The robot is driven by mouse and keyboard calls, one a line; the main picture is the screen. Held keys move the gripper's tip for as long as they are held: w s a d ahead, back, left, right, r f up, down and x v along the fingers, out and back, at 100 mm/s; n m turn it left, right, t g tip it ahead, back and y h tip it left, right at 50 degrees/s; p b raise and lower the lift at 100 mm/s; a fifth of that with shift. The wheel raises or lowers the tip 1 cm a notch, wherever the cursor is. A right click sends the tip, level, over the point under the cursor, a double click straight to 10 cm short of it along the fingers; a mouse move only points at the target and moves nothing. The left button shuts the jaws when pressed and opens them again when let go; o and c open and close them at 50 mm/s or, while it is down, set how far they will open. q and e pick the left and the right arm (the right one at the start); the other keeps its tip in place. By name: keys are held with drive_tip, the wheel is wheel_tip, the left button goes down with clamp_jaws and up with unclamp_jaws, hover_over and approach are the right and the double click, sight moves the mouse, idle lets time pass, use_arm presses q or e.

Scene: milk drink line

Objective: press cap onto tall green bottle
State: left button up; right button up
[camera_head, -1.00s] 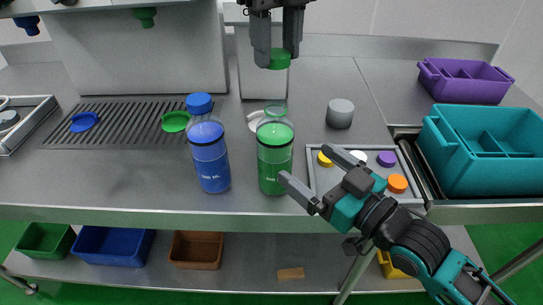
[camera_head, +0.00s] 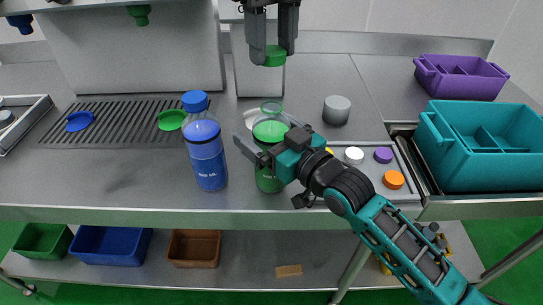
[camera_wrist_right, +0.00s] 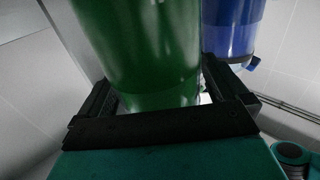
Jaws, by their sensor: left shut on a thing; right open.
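The tall green bottle (camera_head: 268,181) stands upright near the counter's front edge, its clear neck open at the top. My right gripper (camera_head: 262,160) is open around it, partly covering it. In the right wrist view, the green bottle (camera_wrist_right: 145,45) stands between the open fingers (camera_wrist_right: 160,98), with gaps still showing. My left gripper (camera_head: 275,42) is shut on a green cap (camera_head: 275,57) and holds it above the bottle, apart from the neck.
A blue bottle (camera_head: 206,160) with a blue cap stands close to the left. A grey cylinder (camera_head: 337,110), a tray of coloured caps (camera_head: 416,206) and a teal crate (camera_head: 470,175) are to the right.

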sight(272, 99)
drive_tip(key=shift+w+a, duration=0.2)
drive_tip(key=shift+c, duration=0.3)
drive_tip(key=c, duration=1.4)
use_arm(q)
drive_tip(key=shift+f, duration=2.5)
drive_tip(key=shift+f, duration=0.9)
drive_tip(key=shift+f, duration=0.6)
